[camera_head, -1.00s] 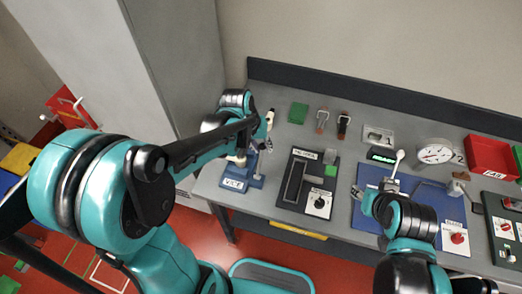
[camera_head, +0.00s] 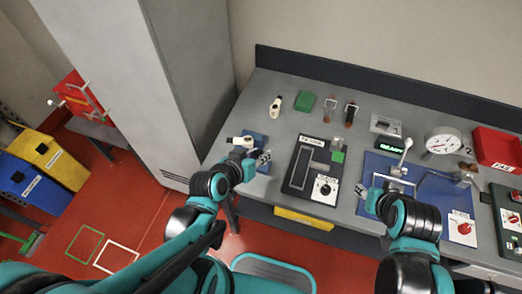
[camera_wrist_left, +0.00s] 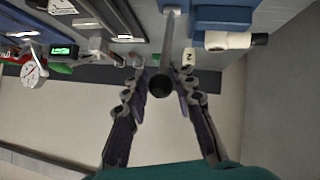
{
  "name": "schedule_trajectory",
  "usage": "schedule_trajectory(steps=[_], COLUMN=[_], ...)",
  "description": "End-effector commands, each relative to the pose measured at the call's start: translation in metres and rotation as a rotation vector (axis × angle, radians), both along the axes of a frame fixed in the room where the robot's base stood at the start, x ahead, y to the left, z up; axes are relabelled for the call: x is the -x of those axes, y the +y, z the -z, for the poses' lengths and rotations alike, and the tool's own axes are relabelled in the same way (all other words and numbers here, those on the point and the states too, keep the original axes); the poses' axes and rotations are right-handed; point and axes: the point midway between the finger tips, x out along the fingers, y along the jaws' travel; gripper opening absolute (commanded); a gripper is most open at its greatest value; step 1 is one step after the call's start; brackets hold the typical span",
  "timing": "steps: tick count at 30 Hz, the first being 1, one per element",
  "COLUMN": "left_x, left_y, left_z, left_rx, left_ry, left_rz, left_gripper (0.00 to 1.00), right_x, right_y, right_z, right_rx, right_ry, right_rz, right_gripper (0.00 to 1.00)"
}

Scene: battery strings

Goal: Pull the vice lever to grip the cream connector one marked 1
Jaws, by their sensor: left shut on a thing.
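The blue vice (camera_head: 262,164) stands at the table's left front edge. A cream connector (camera_head: 240,141) with a dark end lies in it; it also shows in the left wrist view (camera_wrist_left: 228,40), where its mark cannot be read. The vice lever (camera_wrist_left: 168,42), a grey bar with a black ball knob (camera_wrist_left: 160,85), points toward the left wrist camera. My left gripper (camera_wrist_left: 161,88) is shut on the lever by the knob, with a finger on each side. In the head view my left gripper (camera_head: 246,166) is in front of the vice. My right gripper (camera_head: 368,192) is over the blue board; its fingers are unclear.
A second cream connector (camera_head: 276,106), marked 2 in the left wrist view (camera_wrist_left: 187,58), is behind the vice. A green block (camera_head: 305,101), a black panel (camera_head: 297,184), a blue board (camera_head: 375,170), a gauge (camera_head: 443,141) and a red bin (camera_head: 497,148) stand to the right.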

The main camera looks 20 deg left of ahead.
Motion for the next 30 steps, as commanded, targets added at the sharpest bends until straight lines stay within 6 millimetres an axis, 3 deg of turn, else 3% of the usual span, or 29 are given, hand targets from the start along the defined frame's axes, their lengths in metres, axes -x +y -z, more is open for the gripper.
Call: schedule_trajectory(steps=[24,25,27,30], left_x=[0.0046,0.0046,0.0046,0.0043], left_y=[-0.0001,-0.0001,-0.0001,0.0000], left_z=[0.0069,0.0069,0.0069,0.0066], left_rx=[-0.001,-0.001,-0.001,0.000], left_ry=[0.006,0.006,0.006,0.005], left_rz=[0.002,0.002,0.002,0.001], left_gripper=[0.00,0.31,0.47,0.47], right_x=[0.0000,0.0000,0.0000,0.0000], right_y=[0.0000,0.0000,0.0000,0.0000], right_z=[0.0049,0.0049,0.0049,0.0049], right_rx=[0.000,0.000,0.000,0.000], right_ry=[0.000,0.000,0.000,0.000], right_rz=[0.000,0.000,0.000,0.000], right_gripper=[0.40,0.40,0.40,0.40])
